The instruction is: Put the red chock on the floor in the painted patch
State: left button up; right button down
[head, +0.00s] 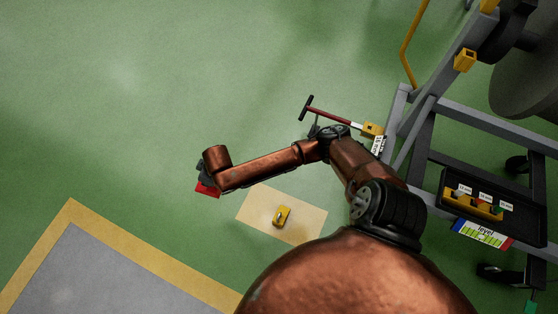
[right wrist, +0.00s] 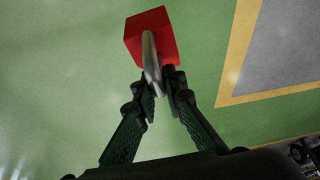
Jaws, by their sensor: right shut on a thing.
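The red chock (right wrist: 152,33) is a red block with a grey metal handle (right wrist: 151,62) in the right wrist view. My right gripper (right wrist: 160,82) is shut on that handle, and green floor shows beyond the chock. In the head view the red chock (head: 207,188) shows partly below the end of my right arm, to the left of the painted patch (head: 255,215). The patch is a pale tan rectangle on the green floor. I cannot tell the chock's height above the floor. My left gripper is not in view.
A grey wheeled stand (head: 480,122) is at the right, with a black tray (head: 522,232) of yellow pieces. A red-handled tool (head: 330,113) is by its left edge. A grey area with a yellow border (head: 68,215) lies at lower left. Green floor is open at upper left.

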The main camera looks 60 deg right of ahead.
jog(key=s+d+f+n, duration=0.1)
jog(key=s+d+f, duration=0.1)
jog(key=s+f, duration=0.45)
jog(key=s+d+f+n+y+b, duration=0.1)
jog(key=s+d+f, duration=0.25)
jog(key=f, duration=0.65)
jog(key=s+d+f+n, duration=0.1)
jog(key=s+d+f, duration=0.1)
jog(key=s+f, duration=0.5)
pick_arm(q)
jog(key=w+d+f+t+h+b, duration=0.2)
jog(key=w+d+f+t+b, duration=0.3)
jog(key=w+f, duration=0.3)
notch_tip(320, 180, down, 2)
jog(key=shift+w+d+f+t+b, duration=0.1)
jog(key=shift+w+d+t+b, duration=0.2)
jog(key=shift+b, duration=0.5)
pick_arm(e)
notch_tip(320, 180, down, 11)
jog(key=w, duration=0.1)
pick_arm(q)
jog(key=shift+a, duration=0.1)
pick_arm(e)
jog(key=shift+a, duration=0.1)
